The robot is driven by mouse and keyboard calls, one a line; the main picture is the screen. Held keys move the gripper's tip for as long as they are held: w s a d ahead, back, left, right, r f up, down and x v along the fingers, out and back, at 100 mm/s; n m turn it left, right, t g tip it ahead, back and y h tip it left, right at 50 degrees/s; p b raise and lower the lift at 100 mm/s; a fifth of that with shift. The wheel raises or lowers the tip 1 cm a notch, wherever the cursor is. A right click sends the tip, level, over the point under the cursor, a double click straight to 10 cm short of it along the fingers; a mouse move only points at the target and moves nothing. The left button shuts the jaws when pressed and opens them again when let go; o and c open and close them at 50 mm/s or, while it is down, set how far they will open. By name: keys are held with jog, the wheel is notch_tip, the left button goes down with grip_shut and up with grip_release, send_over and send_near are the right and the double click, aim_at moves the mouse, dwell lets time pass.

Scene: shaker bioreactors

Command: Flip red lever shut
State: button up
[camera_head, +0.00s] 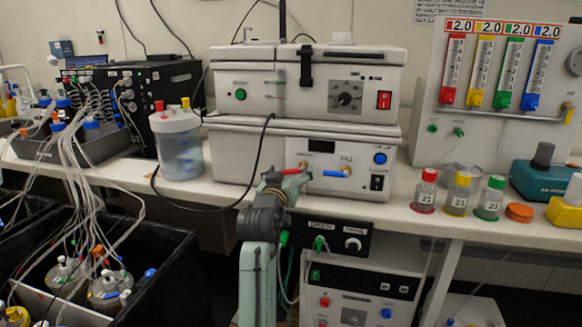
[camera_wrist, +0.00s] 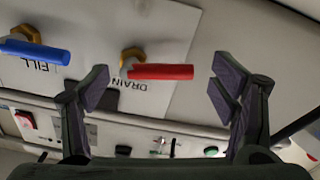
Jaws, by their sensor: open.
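The red lever (camera_wrist: 162,72) sits on a brass valve above an upside-down DRAIN label in the wrist view. It lies sideways in the picture, its free end pointing right. My gripper (camera_wrist: 160,88) is open, one finger on each side of the lever, with clear gaps and no contact visible. In the head view the red lever (camera_head: 292,171) is partly hidden by my gripper (camera_head: 283,182), which is up at the lower white unit's front. The blue lever (camera_wrist: 35,51) by the FILL label is left of it, outside the fingers; it also shows in the head view (camera_head: 337,173).
The lower white unit (camera_head: 230,160) carries another white unit (camera_head: 260,95). A black cable (camera_head: 255,165) hangs just left of my gripper. Capped bottles (camera_head: 457,195) stand on the bench to the right. A jar (camera_head: 180,150) stands left.

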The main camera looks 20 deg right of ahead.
jog(key=shift+x, duration=0.8)
jog(key=shift+c, duration=0.3)
